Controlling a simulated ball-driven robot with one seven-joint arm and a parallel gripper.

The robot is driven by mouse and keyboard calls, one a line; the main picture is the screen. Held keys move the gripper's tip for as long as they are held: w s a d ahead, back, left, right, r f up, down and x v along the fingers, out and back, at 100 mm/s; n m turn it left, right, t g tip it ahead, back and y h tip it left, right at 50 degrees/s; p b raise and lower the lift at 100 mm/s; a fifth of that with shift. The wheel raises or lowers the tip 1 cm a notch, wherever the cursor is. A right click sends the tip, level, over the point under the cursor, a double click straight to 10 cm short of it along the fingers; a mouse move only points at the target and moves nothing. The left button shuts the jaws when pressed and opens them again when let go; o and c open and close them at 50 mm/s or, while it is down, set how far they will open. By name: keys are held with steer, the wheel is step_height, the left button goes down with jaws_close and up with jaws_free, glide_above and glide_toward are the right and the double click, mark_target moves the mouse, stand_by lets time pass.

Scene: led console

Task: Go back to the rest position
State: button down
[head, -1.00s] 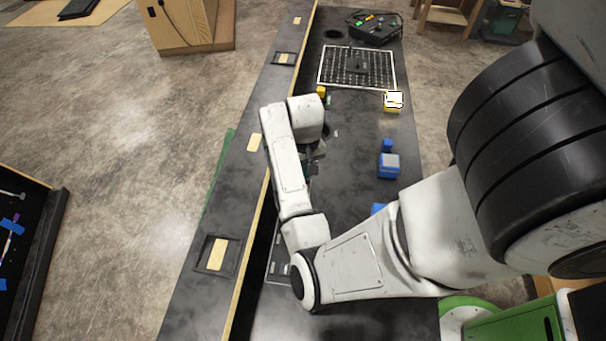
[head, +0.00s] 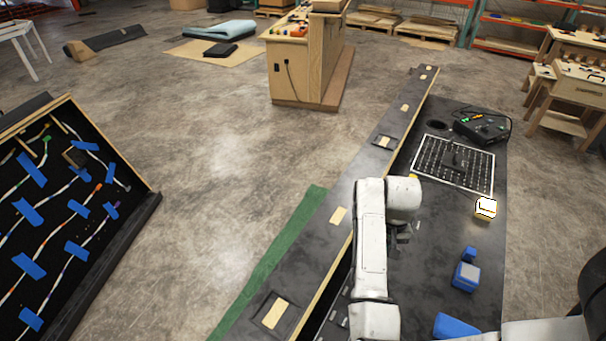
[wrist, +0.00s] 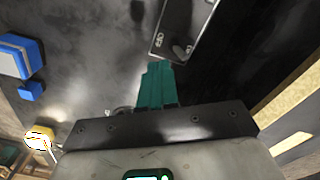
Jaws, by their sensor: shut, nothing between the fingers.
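My gripper (head: 405,232) hangs over the black console table (head: 450,200), left of its middle, and is partly hidden behind my forearm in the head view. In the wrist view its teal fingers (wrist: 158,85) are together with nothing between them.
A blue block with a grey top (head: 466,277), a smaller blue block (head: 468,254) and a yellow block (head: 486,209) stand along the right side. A grid panel (head: 453,163) and black box (head: 482,127) lie at the far end. A board with cables (head: 60,215) stands left.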

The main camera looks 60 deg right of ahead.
steer(key=s+a+f+n+t+b, duration=0.1)
steer(key=a+n, duration=0.9)
steer(key=a, duration=1.5)
steer(key=shift+s+f+b, duration=0.5)
steer(key=shift+f+b, duration=0.05)
steer(key=shift+b, duration=0.65)
